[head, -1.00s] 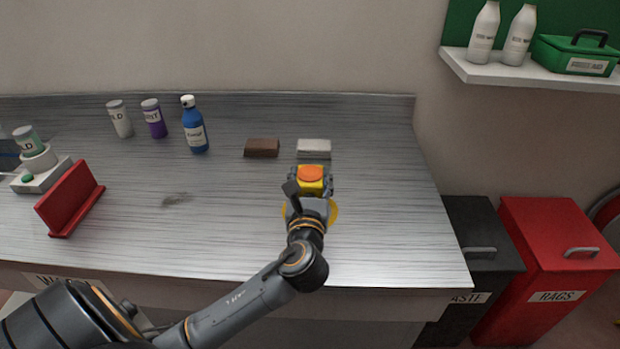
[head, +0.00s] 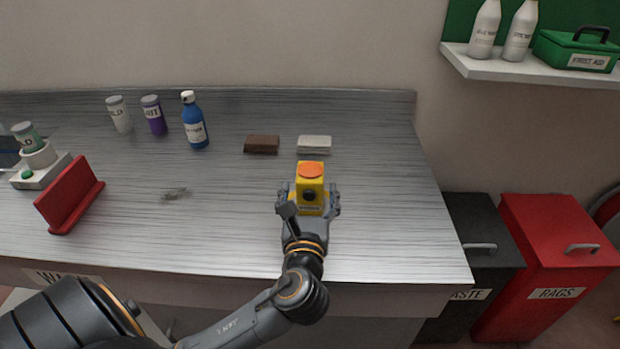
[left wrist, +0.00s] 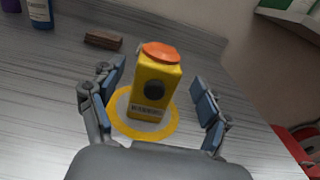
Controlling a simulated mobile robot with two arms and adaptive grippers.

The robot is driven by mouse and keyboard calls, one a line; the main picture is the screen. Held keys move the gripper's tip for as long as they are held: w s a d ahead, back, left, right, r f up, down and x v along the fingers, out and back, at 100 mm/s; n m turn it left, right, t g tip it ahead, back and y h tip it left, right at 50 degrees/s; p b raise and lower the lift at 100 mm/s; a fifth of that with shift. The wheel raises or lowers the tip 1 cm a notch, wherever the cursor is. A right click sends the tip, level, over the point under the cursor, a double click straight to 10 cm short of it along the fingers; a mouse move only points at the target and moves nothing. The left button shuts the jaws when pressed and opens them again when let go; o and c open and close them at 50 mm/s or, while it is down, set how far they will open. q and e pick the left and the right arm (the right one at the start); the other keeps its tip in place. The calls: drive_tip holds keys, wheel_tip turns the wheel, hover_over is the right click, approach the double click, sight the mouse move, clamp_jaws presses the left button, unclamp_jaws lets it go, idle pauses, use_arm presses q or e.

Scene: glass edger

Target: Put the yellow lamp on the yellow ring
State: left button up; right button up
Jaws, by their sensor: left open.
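The yellow lamp (head: 311,190) with an orange top stands upright on the counter. In the left wrist view the lamp (left wrist: 156,88) stands inside the yellow ring (left wrist: 128,122), which is flat on the counter around its base. My right gripper is not in view.
A brown block (head: 262,145) and a pale block (head: 314,145) lie behind the lamp. A blue bottle (head: 194,122), a purple jar (head: 154,116) and a red stand (head: 70,196) are to the left. Waste (head: 482,245) and rags (head: 556,270) bins stand off the counter's right end.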

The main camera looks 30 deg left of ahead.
use_arm(q)
drive_tip(key=v, duration=0.6)
